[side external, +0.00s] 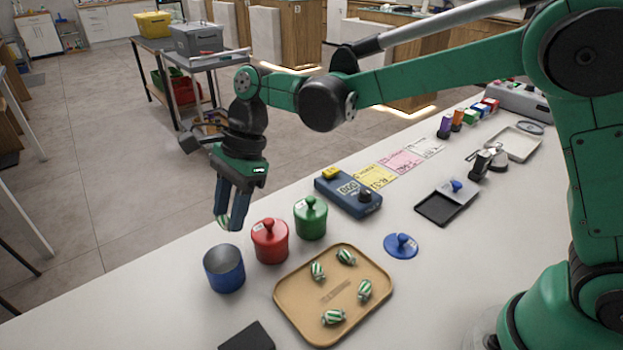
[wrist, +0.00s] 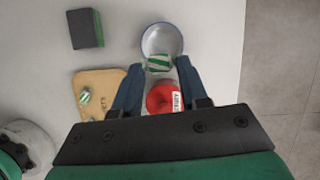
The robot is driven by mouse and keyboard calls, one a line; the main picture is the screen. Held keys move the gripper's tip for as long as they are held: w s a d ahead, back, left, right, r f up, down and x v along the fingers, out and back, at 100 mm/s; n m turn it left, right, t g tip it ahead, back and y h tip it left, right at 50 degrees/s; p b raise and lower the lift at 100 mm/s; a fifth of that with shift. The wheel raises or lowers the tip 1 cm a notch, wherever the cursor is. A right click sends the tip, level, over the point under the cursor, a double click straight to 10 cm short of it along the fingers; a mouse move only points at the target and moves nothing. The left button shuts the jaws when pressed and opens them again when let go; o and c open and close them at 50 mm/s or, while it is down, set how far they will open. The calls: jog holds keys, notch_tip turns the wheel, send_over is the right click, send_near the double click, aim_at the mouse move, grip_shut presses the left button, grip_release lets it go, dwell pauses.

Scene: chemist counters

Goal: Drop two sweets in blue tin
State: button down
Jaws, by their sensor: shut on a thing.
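My gripper (side external: 231,222) is shut on a green-and-white striped sweet (wrist: 159,62), which it holds in the air above and near the open blue tin (side external: 224,270). In the wrist view the blue tin (wrist: 162,38) lies just beyond the held sweet, and the sweet overlaps its near rim. The tin's visible inside looks empty, though part is hidden by the sweet. Several striped sweets (side external: 346,257) lie on the tan tray (side external: 283,295). A blue lid with a knob (side external: 401,246) lies on the counter right of the tray.
A lidded red tin (side external: 270,243) and a lidded green tin (side external: 310,219) stand beside the blue tin. A blue scale (side external: 347,194), paper cards (side external: 400,160) and a dark block (side external: 248,337) are on the counter. The counter's far edge runs behind the tins.

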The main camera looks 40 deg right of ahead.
jog(key=shift+f, duration=0.15)
jog(key=shift+c, duration=1.9)
grip_release()
jog(key=shift+v, duration=2.8)
jog(key=s+d+f+n+t+h, duration=0.1)
jog(key=s+d+n+t+h, duration=0.1)
jog(key=s+d+n, duration=0.3)
jog(key=s+d+f+n+t+h, duration=0.1)
jog(key=s+d+n+t, duration=0.4)
jog(key=d+n, duration=0.6)
jog(key=shift+s+n+t+h, duration=0.35)
jog(key=shift+s+h, duration=0.2)
jog(key=shift+h, duration=0.25)
